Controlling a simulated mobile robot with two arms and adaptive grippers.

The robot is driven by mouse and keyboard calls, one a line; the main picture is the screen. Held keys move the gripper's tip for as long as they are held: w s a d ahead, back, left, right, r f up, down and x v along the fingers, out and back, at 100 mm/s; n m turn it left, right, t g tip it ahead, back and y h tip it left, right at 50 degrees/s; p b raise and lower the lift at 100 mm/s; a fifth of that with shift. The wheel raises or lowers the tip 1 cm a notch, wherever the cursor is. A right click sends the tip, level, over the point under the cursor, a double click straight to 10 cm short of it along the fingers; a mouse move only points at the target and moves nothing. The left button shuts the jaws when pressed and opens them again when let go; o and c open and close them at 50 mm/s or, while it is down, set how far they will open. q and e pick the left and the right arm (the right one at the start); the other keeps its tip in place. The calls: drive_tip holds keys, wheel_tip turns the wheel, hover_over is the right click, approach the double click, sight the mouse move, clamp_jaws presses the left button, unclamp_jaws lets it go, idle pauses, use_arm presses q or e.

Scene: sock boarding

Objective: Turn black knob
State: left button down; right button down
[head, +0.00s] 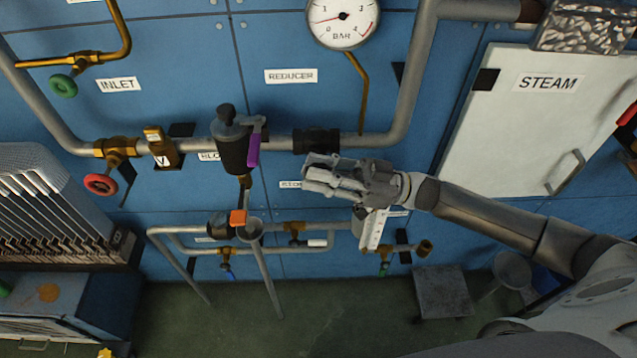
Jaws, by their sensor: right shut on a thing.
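A black knob (316,140) sits in line with the grey pipe, below the REDUCER label (291,76). My right gripper (312,176) reaches in from the right, and its fingers are shut at the near, lower side of the knob. The fingers hide part of the knob, so the exact contact is not clear. A pressure gauge (343,20) marked BAR hangs above, its needle pointing left. My left gripper is not in view.
A black valve body with a purple lever (253,149) stands left of the knob. A red handwheel (101,184) and green knob (63,86) are further left. Lower pipes (270,240) run below the gripper. A white STEAM door (530,130) is at right.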

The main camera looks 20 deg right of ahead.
drive_tip(key=y+b, duration=0.2)
drive_tip(key=b, duration=0.1)
drive_tip(key=shift+d+f+t, duration=0.1)
drive_tip(key=shift+f+t, duration=0.2)
drive_tip(key=shift+r+y+b, duration=0.2)
drive_tip(key=shift+y+b, duration=0.4)
drive_tip(key=shift+b, duration=0.2)
drive_tip(key=c, duration=1.4)
unclamp_jaws()
drive_tip(key=shift+o, duration=0.2)
